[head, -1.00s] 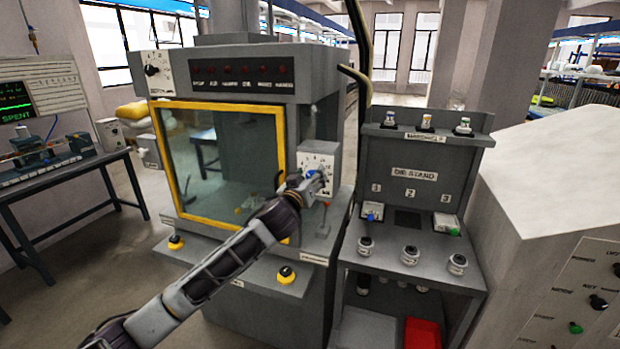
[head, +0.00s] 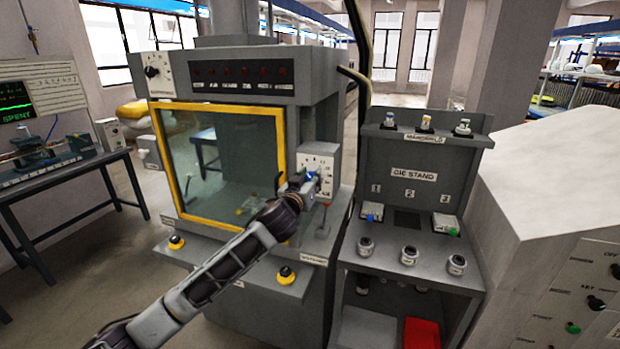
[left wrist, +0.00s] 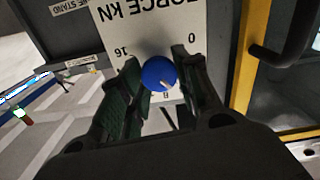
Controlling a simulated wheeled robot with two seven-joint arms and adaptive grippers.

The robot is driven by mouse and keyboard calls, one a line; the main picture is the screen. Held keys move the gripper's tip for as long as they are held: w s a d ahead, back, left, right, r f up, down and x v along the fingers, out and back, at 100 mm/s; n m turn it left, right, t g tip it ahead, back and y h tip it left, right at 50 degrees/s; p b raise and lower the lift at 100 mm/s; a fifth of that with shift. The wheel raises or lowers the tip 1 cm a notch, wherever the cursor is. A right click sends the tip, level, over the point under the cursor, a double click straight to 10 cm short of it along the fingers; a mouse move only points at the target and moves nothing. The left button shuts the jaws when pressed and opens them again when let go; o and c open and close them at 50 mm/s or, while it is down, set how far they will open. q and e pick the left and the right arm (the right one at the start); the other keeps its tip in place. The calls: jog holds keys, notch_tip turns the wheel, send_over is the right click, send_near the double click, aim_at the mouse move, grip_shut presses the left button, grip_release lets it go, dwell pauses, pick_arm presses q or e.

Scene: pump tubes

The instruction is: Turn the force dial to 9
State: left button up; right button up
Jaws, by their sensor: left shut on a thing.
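The force dial is a round blue knob (left wrist: 159,74) on a white plate marked FORCE KN (left wrist: 155,25) in the left wrist view. A pale pointer mark shows on the knob's lower part in that view. My left gripper (left wrist: 158,78) has a finger on each side of the knob and is shut on it. In the head view the left gripper (head: 306,186) is at the white dial plate (head: 322,166) on the press's right front. The gripper partly hides the dial there. My right gripper is not in view.
The press has a yellow-framed window (head: 283,160) left of the dial and yellow buttons (head: 286,275) on its front ledge. A die stand (head: 415,174) with several small parts stands to the right.

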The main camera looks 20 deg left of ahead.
pick_arm(q)
jog(key=shift+r+m+p, duration=0.1)
jog(key=shift+m+p, duration=0.45)
jog(key=shift+m, duration=0.55)
jog(key=shift+m+p, duration=0.35)
jog(key=shift+m, duration=0.35)
jog(key=m+p, duration=0.2)
jog(key=m, duration=0.2)
jog(key=shift+d+m, duration=0.1)
jog(key=shift+m, duration=0.2)
jog(key=shift+m+p, duration=0.7)
jog(key=shift+m, duration=0.3)
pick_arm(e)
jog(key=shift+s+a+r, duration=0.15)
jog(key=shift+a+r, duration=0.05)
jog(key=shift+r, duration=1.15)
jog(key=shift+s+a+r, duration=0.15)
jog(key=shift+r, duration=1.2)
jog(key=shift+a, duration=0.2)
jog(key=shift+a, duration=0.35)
pick_arm(q)
jog(key=o, duration=1)
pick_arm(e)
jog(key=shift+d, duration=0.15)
